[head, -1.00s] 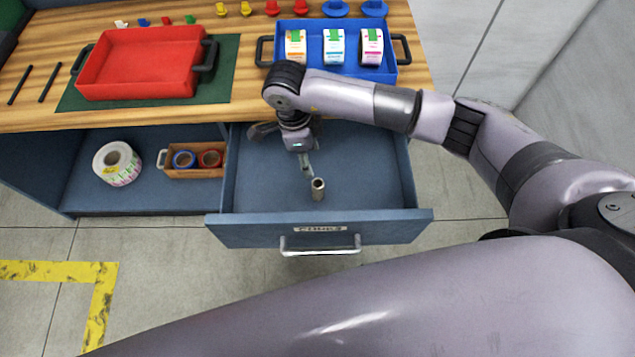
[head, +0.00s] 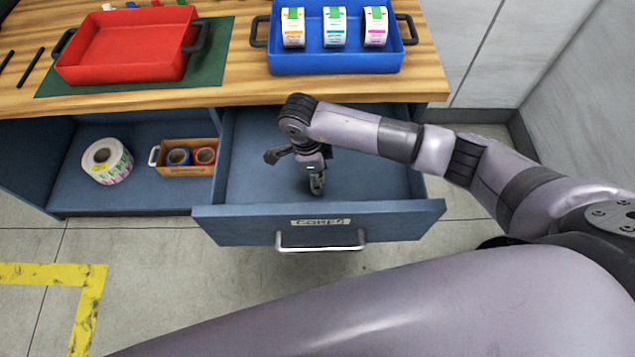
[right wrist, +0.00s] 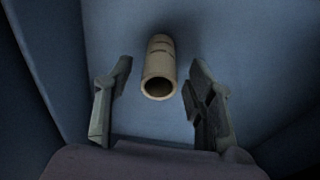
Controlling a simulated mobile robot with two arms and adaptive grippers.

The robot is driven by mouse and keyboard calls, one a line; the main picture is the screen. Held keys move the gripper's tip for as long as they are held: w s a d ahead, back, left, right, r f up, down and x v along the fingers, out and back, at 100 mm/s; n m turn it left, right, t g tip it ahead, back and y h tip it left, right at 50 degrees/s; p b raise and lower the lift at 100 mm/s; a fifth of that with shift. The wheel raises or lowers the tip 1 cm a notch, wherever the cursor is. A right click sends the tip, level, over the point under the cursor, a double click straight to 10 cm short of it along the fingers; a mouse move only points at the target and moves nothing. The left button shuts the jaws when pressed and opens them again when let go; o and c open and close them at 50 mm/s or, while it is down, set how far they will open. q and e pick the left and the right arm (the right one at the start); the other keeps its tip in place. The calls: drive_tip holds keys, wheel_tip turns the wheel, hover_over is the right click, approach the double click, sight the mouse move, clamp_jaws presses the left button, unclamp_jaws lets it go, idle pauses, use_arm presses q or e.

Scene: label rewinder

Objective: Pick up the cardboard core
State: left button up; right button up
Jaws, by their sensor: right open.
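The cardboard core (right wrist: 160,62) is a short tan tube in the right wrist view, its hollow end facing the camera. My right gripper (right wrist: 158,82) is open, with one finger on each side of the core and gaps on both sides. In the head view my right gripper (head: 316,190) points down into the drawer near its front panel and mostly hides the core. My left gripper is not in view.
Drawer walls surround my right gripper. Above it, the wooden worktop (head: 230,97) holds a red tray (head: 125,72) and a blue tray (head: 335,63) with three label rolls. A label roll (head: 107,161) and a wooden box (head: 185,170) with tape rolls sit on the shelf to the left.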

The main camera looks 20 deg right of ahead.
drive_tip(key=f, duration=0.1)
drive_tip(key=f+b, duration=0.1)
drive_tip(key=f, duration=0.1)
drive_tip(key=shift+s+d+f, duration=0.1)
drive_tip(key=shift+d+f, duration=0.05)
drive_tip(key=shift+d, duration=0.05)
drive_tip(key=c, duration=1)
